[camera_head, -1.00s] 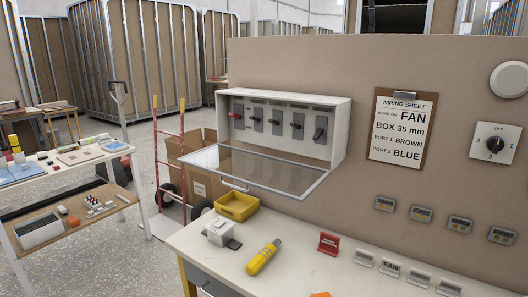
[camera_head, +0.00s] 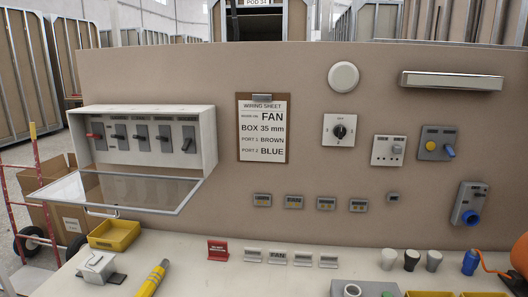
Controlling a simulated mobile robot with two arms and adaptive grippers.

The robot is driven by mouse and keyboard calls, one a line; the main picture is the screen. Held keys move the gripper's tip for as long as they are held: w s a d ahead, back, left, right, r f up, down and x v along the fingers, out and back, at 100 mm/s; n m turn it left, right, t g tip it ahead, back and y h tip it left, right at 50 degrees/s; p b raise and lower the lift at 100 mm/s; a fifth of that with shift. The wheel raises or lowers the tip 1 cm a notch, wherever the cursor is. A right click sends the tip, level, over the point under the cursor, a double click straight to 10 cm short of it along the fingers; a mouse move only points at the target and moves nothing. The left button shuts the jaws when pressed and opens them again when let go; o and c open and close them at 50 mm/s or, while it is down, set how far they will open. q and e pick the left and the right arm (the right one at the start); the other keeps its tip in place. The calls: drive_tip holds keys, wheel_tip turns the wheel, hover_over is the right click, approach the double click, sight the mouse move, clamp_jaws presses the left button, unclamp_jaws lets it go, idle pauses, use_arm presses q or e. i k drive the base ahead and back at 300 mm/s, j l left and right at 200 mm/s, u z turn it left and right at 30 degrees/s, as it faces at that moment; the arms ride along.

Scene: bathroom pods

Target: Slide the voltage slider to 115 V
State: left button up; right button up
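No slider with a readable voltage marking shows. A white wall plate (camera_head: 388,150) on the right part of the board has small dark openings and details too small to read; I cannot tell whether the voltage slider is on it. To its right is a grey plate (camera_head: 437,143) with a blue knob and a yellow part. Lower right is a grey box (camera_head: 469,204) with a blue round fitting. Neither of my grippers is in view.
An open switch box (camera_head: 205,140) with its clear lid sticking out is on the left of the board. A white rotary switch (camera_head: 339,130) is mid-board. The bench (camera_head: 200,275) carries a yellow tray (camera_head: 114,234), a yellow-handled tool (camera_head: 153,278) and several small parts.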

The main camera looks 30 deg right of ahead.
sight(397, 150)
drive_tip(key=l+z, duration=0.1)
drive_tip(key=z, duration=1.55)
